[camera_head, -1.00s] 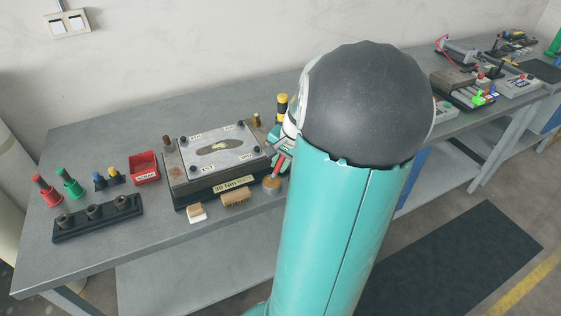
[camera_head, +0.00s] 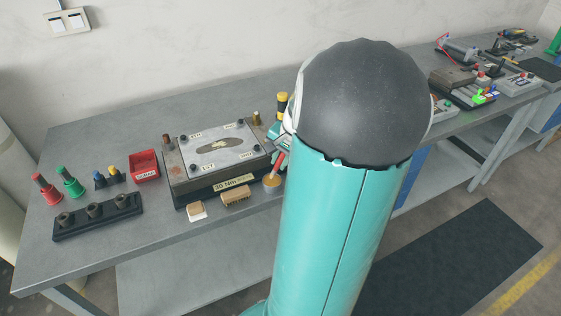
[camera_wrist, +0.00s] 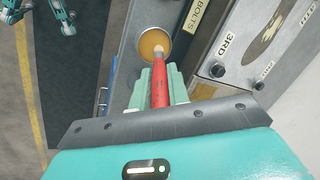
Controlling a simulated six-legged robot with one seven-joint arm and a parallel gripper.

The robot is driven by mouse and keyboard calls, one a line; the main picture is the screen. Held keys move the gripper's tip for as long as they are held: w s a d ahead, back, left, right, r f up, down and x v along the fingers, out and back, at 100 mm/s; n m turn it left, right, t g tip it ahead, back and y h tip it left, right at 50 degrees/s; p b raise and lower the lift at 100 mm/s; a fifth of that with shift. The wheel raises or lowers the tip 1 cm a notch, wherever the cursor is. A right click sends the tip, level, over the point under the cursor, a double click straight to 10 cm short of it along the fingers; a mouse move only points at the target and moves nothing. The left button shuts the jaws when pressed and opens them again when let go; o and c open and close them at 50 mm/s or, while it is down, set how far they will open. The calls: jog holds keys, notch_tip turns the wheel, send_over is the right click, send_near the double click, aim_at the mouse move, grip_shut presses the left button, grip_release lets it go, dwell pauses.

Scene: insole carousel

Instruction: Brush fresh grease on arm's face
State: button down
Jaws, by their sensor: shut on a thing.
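My gripper (camera_wrist: 160,85) is shut on the red handle of a brush (camera_wrist: 160,93). The brush points down, and its pale tip is over or in a round tin of yellow-brown grease (camera_wrist: 154,44); I cannot tell if it touches the grease. In the head view, the brush (camera_head: 279,161) and tin (camera_head: 272,181) show at the bench's front edge, just left of my arm. A grey metal plate with a slotted oval face (camera_head: 218,146) and corner bolts sits on a dark fixture block (camera_head: 185,193) left of the tin. My arm hides part of the bench.
A red tray (camera_head: 144,167), a socket rack (camera_head: 98,218) and red and green holders (camera_head: 45,190) stand to the left. Other equipment (camera_head: 478,85) fills the right bench.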

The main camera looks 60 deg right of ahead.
jog(key=shift+r, duration=3.05)
